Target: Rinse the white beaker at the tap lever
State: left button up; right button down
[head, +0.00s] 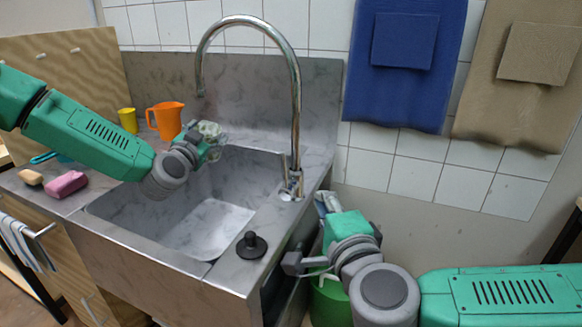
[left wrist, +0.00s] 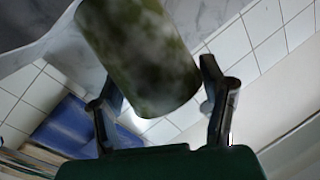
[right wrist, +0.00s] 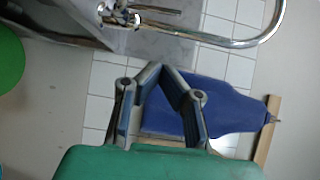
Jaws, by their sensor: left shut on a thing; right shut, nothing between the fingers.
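My left gripper (head: 203,141) is shut on a beaker (head: 211,131), held above the sink basin near its back left side. In the left wrist view the beaker (left wrist: 140,55) is a cylinder smeared dark green and whitish, tilted between the fingers. The chrome tap (head: 298,100) arches over the basin from the right rim. Its slim lever (head: 284,162) stands at the base, and the spout end is above the held beaker. My right gripper (head: 303,264) is shut and empty, low beside the sink's right side. The tap base also shows in the right wrist view (right wrist: 121,14).
A black plug (head: 252,245) stands on the sink's front right rim. An orange jug (head: 166,118), a yellow cup (head: 128,120), a pink sponge (head: 66,184) and a tan piece (head: 30,177) are at the left. A green bucket (head: 328,303) is below my right gripper.

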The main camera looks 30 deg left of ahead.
aim_at(284, 162)
jog(key=s+a+x, duration=0.1)
jog(key=a+x, duration=0.1)
jog(key=x, duration=1)
jog(key=shift+s+a+r, duration=0.15)
jog(key=shift+a+r, duration=0.15)
jog(key=shift+a+r, duration=0.1)
jog(key=shift+a, duration=0.55)
